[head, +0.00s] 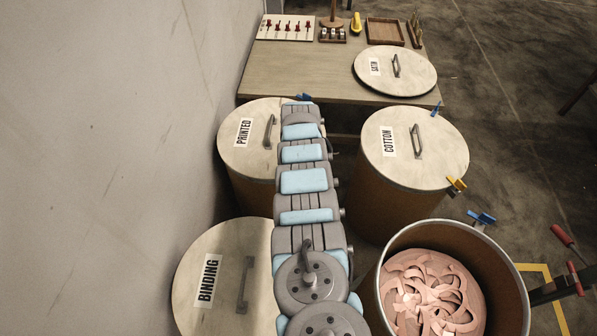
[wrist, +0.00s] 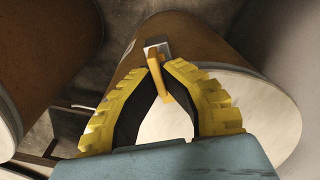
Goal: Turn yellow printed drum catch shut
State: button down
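The printed drum (head: 245,130) stands against the wall at the left, its pale lid on and a PRINTED label on top. My arm crosses its right side in the head view, hiding its yellow catch and my gripper there. In the wrist view the yellow catch (wrist: 161,84) sits on a grey bracket at the lid's edge on a brown drum (wrist: 200,45). The two yellow ribbed fingers of my gripper (wrist: 160,68) close in from both sides, their tips against the catch's lever. The lever sticks out between them.
The cotton drum (head: 440,140) stands right of my arm, with a yellow and a blue catch. An open drum (head: 510,265) of pink scraps is at front right, the binding drum (head: 190,260) at front left. A table (head: 290,75) with a satin lid (head: 420,75) stands behind.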

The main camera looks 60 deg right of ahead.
dwell(0.4)
jog(key=c, duration=1.2)
grip_release()
jog(key=shift+r, duration=0.1)
notch_tip(320, 180, up, 12)
